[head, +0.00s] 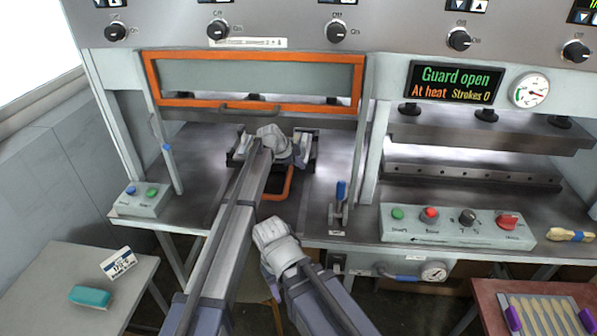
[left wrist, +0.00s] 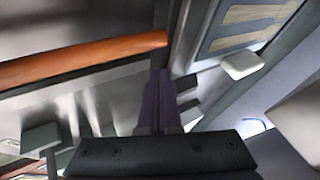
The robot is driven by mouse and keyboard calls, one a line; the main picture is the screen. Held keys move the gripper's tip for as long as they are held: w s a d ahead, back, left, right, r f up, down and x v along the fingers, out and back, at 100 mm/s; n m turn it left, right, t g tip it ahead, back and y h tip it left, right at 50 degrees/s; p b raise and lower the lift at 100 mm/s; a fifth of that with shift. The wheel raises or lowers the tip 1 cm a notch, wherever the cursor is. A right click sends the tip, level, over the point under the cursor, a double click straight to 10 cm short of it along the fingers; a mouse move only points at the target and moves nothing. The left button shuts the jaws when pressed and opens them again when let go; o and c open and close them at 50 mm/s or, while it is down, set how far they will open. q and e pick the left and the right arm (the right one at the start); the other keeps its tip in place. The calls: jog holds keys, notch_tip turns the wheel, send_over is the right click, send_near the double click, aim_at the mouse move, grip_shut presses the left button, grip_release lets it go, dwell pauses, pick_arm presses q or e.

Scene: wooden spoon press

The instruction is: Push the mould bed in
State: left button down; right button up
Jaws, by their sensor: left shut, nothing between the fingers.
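The mould bed (head: 309,163) lies low under the left press's guard. Its orange U-shaped handle (head: 288,185) faces the front, partly hidden by my left arm. My left gripper (head: 283,150) is at the bed, above and behind the handle's front bar; its fingertips are hard to make out there. In the left wrist view its purple fingers (left wrist: 158,105) are shut and empty, close to the end of an orange bar (left wrist: 85,58). I cannot tell whether they touch it. My right arm shows in the head view, but its gripper cannot be made out.
The orange-framed guard (head: 355,80) is above my left arm. A blue-handled lever (head: 340,195) and a button box (head: 143,199) flank the bed. A control panel (head: 450,230) and a tray of spoon blanks (head: 545,315) are at right. The display reads "Guard open".

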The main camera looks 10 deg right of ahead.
pick_arm(q)
jog(key=shift+w+d, duration=0.1)
jog(key=shift+w, duration=0.3)
jog(key=shift+w+r, duration=0.1)
jog(key=shift+s+a+r+p, duration=0.2)
jog(key=shift+a+r+p, duration=0.05)
jog(key=shift+r+p, duration=0.45)
jog(key=p+v, duration=0.1)
jog(key=v, duration=0.1)
jog(key=p+v, duration=0.4)
jog(key=shift+s+a, duration=0.2)
jog(key=shift+s, duration=0.15)
jog(key=shift+a, duration=0.1)
jog(key=shift+s+f, duration=0.1)
